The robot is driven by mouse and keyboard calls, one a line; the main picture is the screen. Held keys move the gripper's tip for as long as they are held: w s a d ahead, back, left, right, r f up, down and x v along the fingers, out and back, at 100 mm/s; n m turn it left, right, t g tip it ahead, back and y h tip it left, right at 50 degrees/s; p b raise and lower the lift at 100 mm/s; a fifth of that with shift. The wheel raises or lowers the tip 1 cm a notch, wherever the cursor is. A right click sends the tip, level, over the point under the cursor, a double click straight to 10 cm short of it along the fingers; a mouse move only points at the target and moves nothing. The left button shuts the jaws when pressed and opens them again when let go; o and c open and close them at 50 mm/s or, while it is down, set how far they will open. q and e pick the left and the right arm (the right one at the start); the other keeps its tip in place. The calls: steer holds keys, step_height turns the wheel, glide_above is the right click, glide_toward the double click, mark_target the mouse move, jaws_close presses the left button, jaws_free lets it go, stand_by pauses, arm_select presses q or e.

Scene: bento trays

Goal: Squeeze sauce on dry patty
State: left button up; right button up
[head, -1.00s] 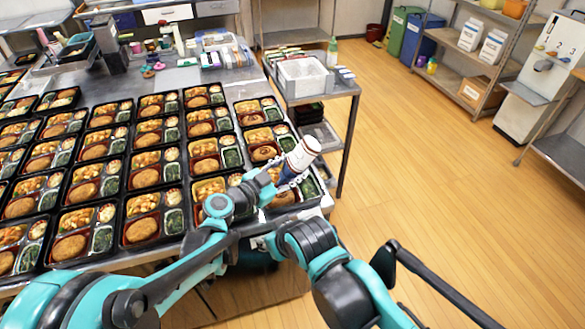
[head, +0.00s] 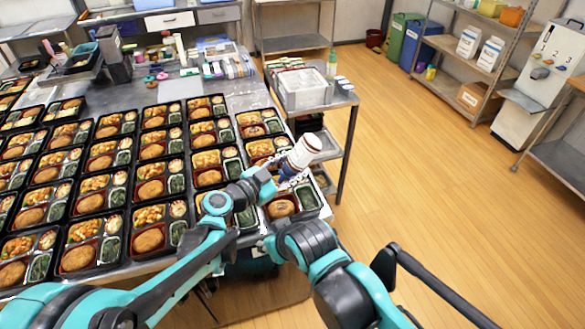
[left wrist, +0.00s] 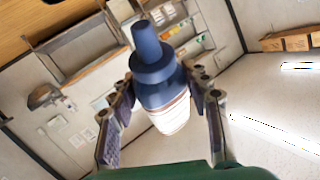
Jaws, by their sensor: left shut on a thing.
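My left gripper (head: 285,178) is shut on a sauce bottle (head: 303,152). The bottle has a white body and a dark blue nozzle end, and is tilted with the nozzle toward the trays. In the left wrist view the bottle (left wrist: 155,85) sits between both fingers. Below the gripper, in the nearest tray of the right column, is a brown patty (head: 281,208); a small darker area shows on it. Farther back in that column a patty (head: 252,131) carries dark marks.
Rows of black bento trays (head: 110,238) fill the table to the left, with patties, greens and other food. A cart (head: 345,98) with a white bin (head: 302,88) stands beyond the table's right edge. Wooden floor (head: 430,200) is open at right.

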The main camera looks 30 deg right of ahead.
arm_select(q)
steer(key=shift+r, duration=0.35)
